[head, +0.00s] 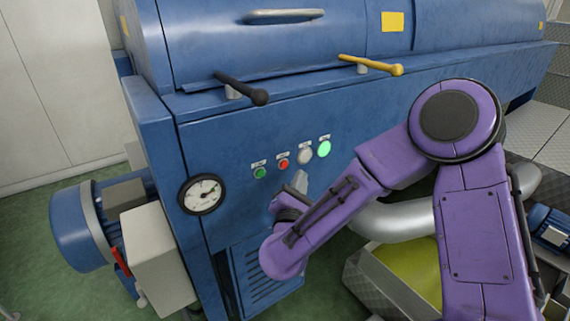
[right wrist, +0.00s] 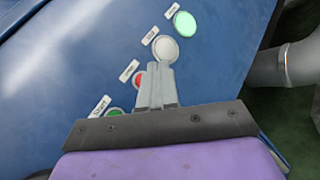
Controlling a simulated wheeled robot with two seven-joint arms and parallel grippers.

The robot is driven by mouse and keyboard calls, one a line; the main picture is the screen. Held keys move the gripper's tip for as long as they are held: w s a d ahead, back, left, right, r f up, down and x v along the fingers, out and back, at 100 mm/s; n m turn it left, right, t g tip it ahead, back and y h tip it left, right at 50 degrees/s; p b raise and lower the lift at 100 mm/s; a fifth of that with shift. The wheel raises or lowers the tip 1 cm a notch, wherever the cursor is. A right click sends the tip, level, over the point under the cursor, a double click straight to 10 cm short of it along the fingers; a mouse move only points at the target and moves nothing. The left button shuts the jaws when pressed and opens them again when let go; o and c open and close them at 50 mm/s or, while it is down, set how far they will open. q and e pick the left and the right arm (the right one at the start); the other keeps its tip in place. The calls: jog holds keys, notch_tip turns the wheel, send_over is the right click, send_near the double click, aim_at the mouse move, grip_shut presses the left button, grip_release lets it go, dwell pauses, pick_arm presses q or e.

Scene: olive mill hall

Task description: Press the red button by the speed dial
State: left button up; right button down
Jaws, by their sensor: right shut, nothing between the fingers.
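The red button (head: 283,164) sits on the blue machine's front panel, between a green button (head: 260,173) and the pale round speed dial (head: 305,156). My right gripper (head: 301,175) is shut and empty, in front of the panel just below the dial and to the right of the red button. In the right wrist view the red button (right wrist: 138,79) shows to the left of the shut fingertips (right wrist: 157,67), partly hidden by them. The dial (right wrist: 166,48) shows just beyond the tips. I cannot tell whether the tips touch the panel. My left gripper is not in view.
A lit green lamp (head: 324,149) is right of the dial. A gauge (head: 202,194) is at lower left of the panel. A black lever (head: 240,88) and a yellow lever (head: 371,65) stick out above. A grey pipe (head: 392,220) runs behind my right arm.

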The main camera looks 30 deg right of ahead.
aim_at(284, 164)
jog(key=shift+w+a+b, duration=0.15)
jog(key=shift+w+b, duration=0.4)
jog(key=shift+w, duration=1.05)
dwell(0.7)
jog(key=shift+w+b, duration=0.45)
jog(key=shift+w+b, duration=0.3)
dwell(0.5)
jog(key=shift+s, duration=0.75)
